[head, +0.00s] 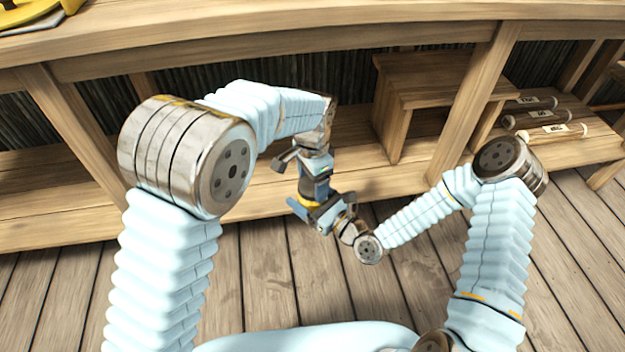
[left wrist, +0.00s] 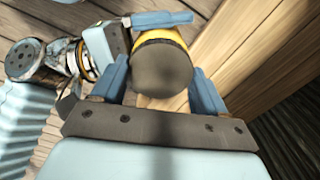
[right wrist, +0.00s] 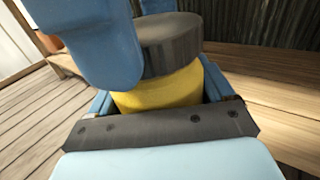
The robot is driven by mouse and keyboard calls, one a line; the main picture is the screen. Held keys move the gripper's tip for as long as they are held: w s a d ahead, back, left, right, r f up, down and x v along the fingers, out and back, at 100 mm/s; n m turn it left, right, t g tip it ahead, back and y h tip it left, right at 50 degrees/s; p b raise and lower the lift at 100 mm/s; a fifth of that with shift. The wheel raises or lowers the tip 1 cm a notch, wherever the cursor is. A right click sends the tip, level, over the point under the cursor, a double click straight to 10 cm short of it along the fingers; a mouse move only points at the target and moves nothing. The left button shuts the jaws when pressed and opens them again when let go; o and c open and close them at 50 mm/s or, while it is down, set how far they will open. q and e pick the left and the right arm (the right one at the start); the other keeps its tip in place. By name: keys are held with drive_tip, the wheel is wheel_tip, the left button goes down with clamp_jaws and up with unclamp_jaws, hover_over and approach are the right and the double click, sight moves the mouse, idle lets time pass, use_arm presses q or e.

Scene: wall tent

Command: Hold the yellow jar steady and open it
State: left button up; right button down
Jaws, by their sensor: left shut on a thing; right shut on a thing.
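The yellow jar (right wrist: 160,93) has a dark grey lid (right wrist: 170,45) on it. In the head view the jar (head: 304,203) is mostly hidden by my grippers. My right gripper (head: 322,210) is shut on the jar's yellow body from the side, with its fingers on both sides in the right wrist view. My left gripper (head: 315,172) comes from above and is shut on the lid. In the left wrist view the round lid (left wrist: 162,68) sits between its blue fingers, with a yellow rim showing beyond it. The lid still covers the jar's mouth.
A long wooden bench (head: 280,40) runs across the back, with a lower shelf (head: 235,195). A wooden stool (head: 430,75) stands on the shelf. Several pale rolls (head: 550,131) lie at the right. The plank floor (head: 300,280) around the jar is clear.

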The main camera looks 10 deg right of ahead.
use_arm(q)
drive_tip(key=n, duration=1.2)
drive_tip(key=shift+n, duration=0.4)
drive_tip(key=n, duration=1.2)
drive_tip(key=shift+n, duration=0.3)
drive_tip(key=n, duration=0.3)
drive_tip(key=shift+n, duration=0.3)
drive_tip(key=n, duration=0.6)
drive_tip(key=shift+r, duration=0.1)
drive_tip(key=n, duration=1.2)
drive_tip(key=shift+a+f, duration=0.15)
drive_tip(key=shift+f, duration=0.05)
drive_tip(key=shift+r+n, duration=0.1)
drive_tip(key=shift+n, duration=0.3)
drive_tip(key=shift+r, duration=0.3)
drive_tip(key=shift+r, duration=0.85)
